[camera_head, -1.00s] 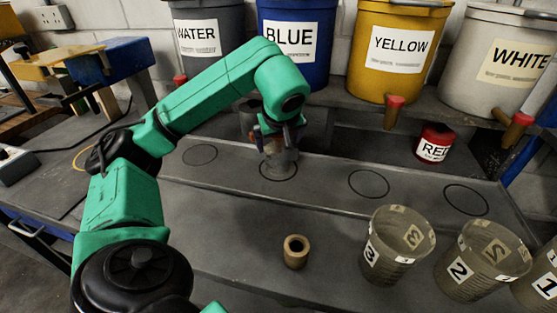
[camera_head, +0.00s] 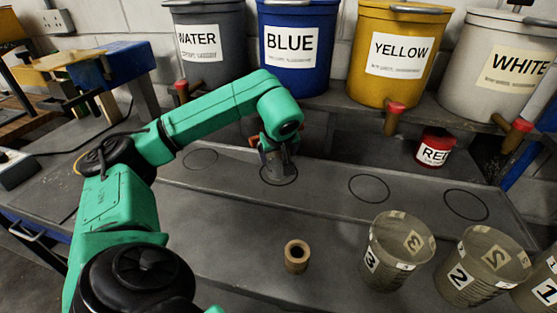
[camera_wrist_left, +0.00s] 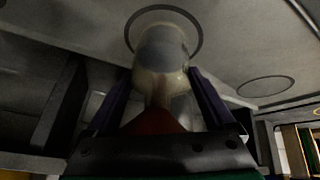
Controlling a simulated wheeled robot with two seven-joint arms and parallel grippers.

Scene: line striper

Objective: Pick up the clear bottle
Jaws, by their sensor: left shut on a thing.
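My left gripper (camera_head: 274,147) reaches down over the grey bench below the blue bucket. It is shut on the clear bottle (camera_wrist_left: 163,55), which sits between the two fingers in the left wrist view. The bottle looks hazy and see-through, with a red part at the end nearest the gripper. In the head view the bottle is mostly hidden by the gripper and shows only faintly, at a drawn circle (camera_head: 279,184). I cannot tell whether its base touches the bench. My right gripper is not in view.
Labelled buckets stand behind: WATER (camera_head: 207,72), BLUE (camera_head: 290,70), YELLOW (camera_head: 395,85), WHITE (camera_head: 490,100). Their taps jut forward. A red can (camera_head: 434,150) sits at right. Numbered cups, including cup 3 (camera_head: 392,275), and a brown ring (camera_head: 297,257) stand in front. Other circles are empty.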

